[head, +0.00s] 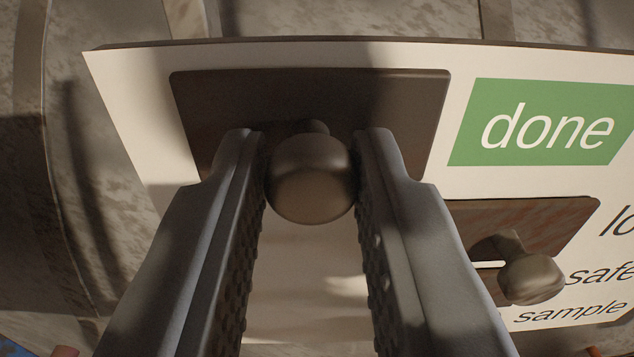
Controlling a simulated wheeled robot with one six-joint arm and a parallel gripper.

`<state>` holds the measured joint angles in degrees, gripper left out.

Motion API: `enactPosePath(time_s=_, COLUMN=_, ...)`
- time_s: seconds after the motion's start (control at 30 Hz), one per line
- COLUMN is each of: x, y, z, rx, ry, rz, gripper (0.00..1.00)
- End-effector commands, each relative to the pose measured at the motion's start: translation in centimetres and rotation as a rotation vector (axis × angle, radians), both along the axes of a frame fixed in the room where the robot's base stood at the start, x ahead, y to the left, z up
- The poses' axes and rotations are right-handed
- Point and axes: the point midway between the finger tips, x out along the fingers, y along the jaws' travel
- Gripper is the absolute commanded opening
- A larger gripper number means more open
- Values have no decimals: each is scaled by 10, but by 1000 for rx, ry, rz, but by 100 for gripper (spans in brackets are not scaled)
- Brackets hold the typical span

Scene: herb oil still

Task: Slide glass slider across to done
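A dark brown slider plate (400,100) with a round brownish knob (311,180) lies on the upper left part of a white panel (130,90). My gripper (310,140) has one finger on each side of this knob. The knob fills the gap, and both fingers appear to touch it. A green field marked "done" (545,125) is right of the plate, with a strip of white panel between them. No "glass" label is readable; the lower left of the panel is mostly hidden by my fingers.
A second brown plate (540,215) with its own knob (532,278) sits lower right, close to my right finger. Beside it is partly cut-off text, including "safe" and "sample". Mottled grey-brown metal (100,180) surrounds the panel at left and above.

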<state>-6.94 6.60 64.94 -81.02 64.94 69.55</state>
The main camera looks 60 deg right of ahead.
Motion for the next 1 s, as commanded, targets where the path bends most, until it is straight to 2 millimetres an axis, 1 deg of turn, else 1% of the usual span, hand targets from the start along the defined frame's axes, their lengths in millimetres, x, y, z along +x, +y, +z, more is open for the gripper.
enactPosePath(time_s=0.03, x=1, y=1, z=1, rx=-3, ry=-2, rz=5, gripper=30)
enactPosePath(time_s=0.1, x=1, y=1, z=1, rx=-3, ry=-2, rz=4, gripper=43)
enactPosePath(time_s=0.37, x=0, y=1, z=0, rx=-1, ry=-1, rz=2, gripper=43)
enactPosePath(time_s=0.47, x=-2, y=4, z=1, rx=-1, ry=-1, rz=2, gripper=43)
enactPosePath(time_s=0.57, x=-7, y=13, z=0, rx=0, ry=0, rz=4, gripper=43)
enactPosePath(time_s=0.67, x=-15, y=26, z=0, rx=1, ry=-1, rz=5, gripper=43)
enactPosePath(time_s=1.0, x=-52, y=81, z=0, rx=-1, ry=-1, rz=6, gripper=43)
